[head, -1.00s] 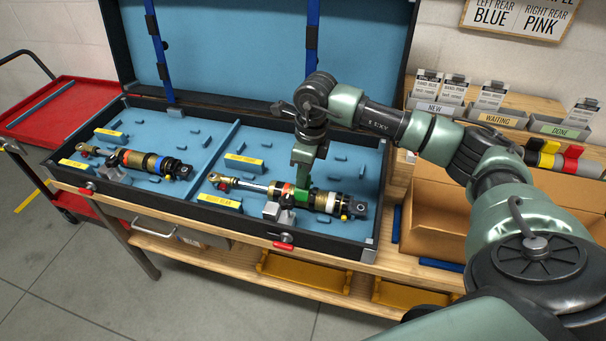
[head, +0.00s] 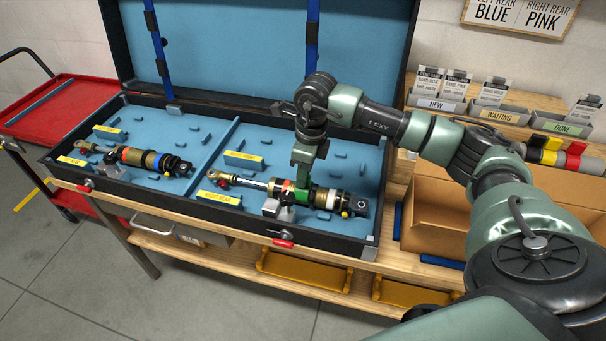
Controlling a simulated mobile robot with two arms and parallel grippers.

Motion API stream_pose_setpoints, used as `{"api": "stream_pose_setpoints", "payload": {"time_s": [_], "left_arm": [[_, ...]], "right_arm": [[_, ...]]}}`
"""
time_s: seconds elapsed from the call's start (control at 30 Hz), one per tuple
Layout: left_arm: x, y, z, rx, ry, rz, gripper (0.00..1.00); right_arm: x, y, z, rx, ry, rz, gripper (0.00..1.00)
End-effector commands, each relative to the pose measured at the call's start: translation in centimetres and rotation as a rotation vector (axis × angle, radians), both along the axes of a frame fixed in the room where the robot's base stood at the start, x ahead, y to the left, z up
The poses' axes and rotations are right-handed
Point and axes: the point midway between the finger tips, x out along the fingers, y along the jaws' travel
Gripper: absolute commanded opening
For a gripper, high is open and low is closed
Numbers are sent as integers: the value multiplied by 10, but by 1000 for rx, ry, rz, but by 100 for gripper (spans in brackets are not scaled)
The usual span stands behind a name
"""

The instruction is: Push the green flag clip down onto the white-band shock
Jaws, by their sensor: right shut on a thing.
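The white-band shock (head: 330,200) lies in the right half of the open blue-lined case, with its shaft and rod end pointing left. It has a white band near its right end and an orange-red band left of the middle. The green flag clip (head: 304,195) is at the middle of this shock, just below my right gripper (head: 303,176). My right gripper points down and is shut on the clip. The fingers hide part of it, so I cannot tell how far the clip sits on the body. My left gripper is not in view.
A blue-band shock (head: 138,157) lies in the case's left half. A small grey stand (head: 277,211) is close in front of the white-band shock. An open cardboard box (head: 440,215) and labelled card trays (head: 498,115) are at right; a red cart (head: 62,112) is at left.

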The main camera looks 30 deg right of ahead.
Motion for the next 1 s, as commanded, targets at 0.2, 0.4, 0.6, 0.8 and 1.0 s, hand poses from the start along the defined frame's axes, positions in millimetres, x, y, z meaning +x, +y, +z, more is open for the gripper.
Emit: {"api": "stream_pose_setpoints", "payload": {"time_s": [0.2,0.4,0.6,0.8,1.0], "left_arm": [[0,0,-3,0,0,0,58],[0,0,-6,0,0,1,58],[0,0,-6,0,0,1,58],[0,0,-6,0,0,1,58],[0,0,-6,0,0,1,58]], "right_arm": [[0,0,-3,0,0,0,0],[0,0,-5,0,0,0,0],[0,0,-5,0,0,0,0],[0,0,-5,0,0,0,38],[0,0,-5,0,0,0,38]]}}
